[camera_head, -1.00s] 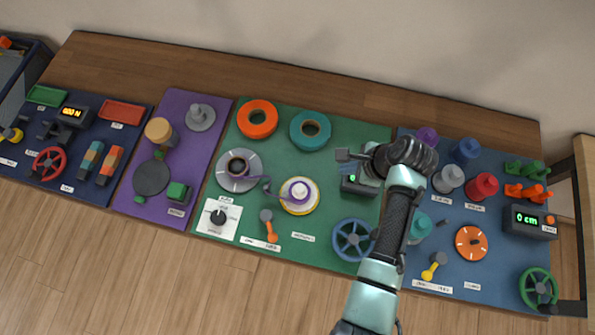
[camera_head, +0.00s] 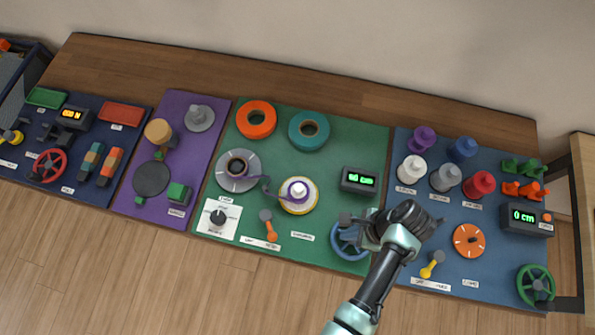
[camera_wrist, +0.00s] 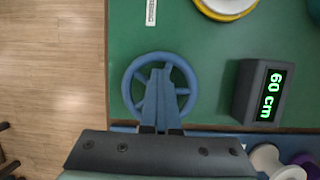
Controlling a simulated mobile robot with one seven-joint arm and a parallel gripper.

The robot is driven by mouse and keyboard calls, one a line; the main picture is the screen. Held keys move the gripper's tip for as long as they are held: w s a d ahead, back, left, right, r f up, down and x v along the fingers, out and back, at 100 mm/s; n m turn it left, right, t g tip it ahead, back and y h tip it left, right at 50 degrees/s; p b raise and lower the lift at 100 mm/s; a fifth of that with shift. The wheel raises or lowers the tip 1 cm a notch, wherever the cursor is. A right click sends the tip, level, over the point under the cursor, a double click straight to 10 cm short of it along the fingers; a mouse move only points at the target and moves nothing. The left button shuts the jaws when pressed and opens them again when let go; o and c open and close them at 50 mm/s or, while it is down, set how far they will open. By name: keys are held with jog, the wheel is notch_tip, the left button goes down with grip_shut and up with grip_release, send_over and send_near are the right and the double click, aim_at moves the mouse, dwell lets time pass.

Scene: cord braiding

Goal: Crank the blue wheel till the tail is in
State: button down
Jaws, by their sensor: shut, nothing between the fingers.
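The blue wheel (camera_head: 336,244) is at the front right of the green mat, partly hidden by my gripper (camera_head: 352,221) in the head view. In the wrist view the blue wheel (camera_wrist: 131,85) lies under my gripper (camera_wrist: 159,74), whose shut, empty fingers overlap the hub and spokes. I cannot tell whether they touch it. A purple cord (camera_head: 267,188) runs from the grey disc reel (camera_head: 238,184) to a white-and-yellow spool (camera_head: 298,207). The green-mat display (camera_head: 358,180) reads 60 cm in the wrist view (camera_wrist: 265,92).
An orange ring (camera_head: 256,119) and a teal ring (camera_head: 309,130) lie behind. Several coloured spools and an orange dial (camera_head: 468,241) are on the blue mat to the right.

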aim_at(336, 248)
jog(key=shift+s+a+r+p, duration=0.1)
jog(key=shift+s+a+p, duration=0.2)
jog(key=shift+s+a, duration=0.6)
jog(key=shift+s+a+p, duration=0.45)
jog(key=shift+p, duration=0.1)
jog(key=shift+s+a+p, duration=0.15)
jog(key=shift+a+p, duration=0.25)
jog(key=shift+a, duration=0.4)
jog(key=shift+d, duration=0.1)
jog(key=c, duration=0.6)
grip_release()
jog(key=shift+c, duration=0.2)
jog(key=shift+d, duration=0.1)
